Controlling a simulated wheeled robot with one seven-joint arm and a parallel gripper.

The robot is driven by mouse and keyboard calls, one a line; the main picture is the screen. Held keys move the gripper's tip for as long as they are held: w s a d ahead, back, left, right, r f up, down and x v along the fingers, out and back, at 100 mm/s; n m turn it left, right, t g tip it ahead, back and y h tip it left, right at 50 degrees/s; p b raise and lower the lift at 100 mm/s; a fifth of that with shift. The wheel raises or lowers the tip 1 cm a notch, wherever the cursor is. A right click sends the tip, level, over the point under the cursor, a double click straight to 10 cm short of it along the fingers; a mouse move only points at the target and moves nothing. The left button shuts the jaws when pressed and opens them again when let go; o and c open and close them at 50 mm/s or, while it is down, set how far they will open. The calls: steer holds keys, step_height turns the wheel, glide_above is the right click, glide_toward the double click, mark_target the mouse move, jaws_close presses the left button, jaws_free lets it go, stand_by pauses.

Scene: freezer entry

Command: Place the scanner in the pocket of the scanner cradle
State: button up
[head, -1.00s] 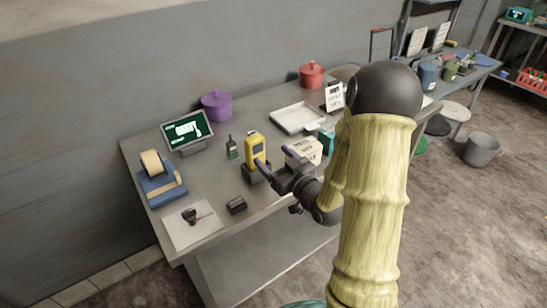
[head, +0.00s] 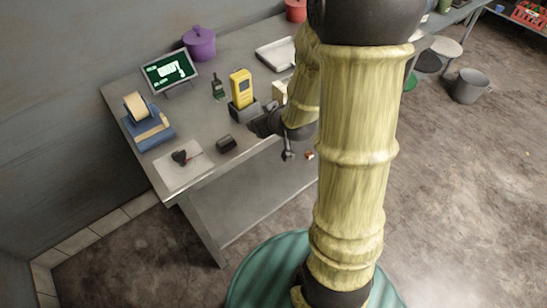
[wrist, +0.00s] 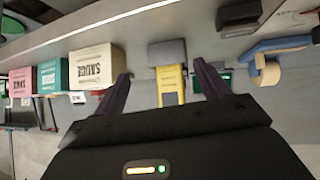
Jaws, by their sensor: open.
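The yellow scanner (head: 240,84) stands upright in the dark grey scanner cradle (head: 243,112) near the table's front edge. In the wrist view, the scanner (wrist: 171,84) and the grey cradle (wrist: 167,52) appear beyond and between my purple fingers. My gripper (wrist: 161,72) is open there, with no contact on the scanner visible. In the head view my arm hides most of the gripper, and its dark wrist is just right of the cradle.
A small black block (head: 226,142) lies left of the cradle, and a dark handheld radio (head: 218,88) stands behind it. A blue tape dispenser (head: 150,130) and a screen (head: 169,69) are further left. Sauce boxes (wrist: 95,66) sit on the cradle's other side.

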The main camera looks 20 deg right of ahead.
steer(key=s+a+m+g, duration=0.2)
steer(key=s+g, duration=0.5)
steer(key=s, duration=0.7)
steer(key=shift+a+r+h, duration=0.4)
steer(key=shift+a+r, duration=0.05)
steer(key=shift+a, duration=0.15)
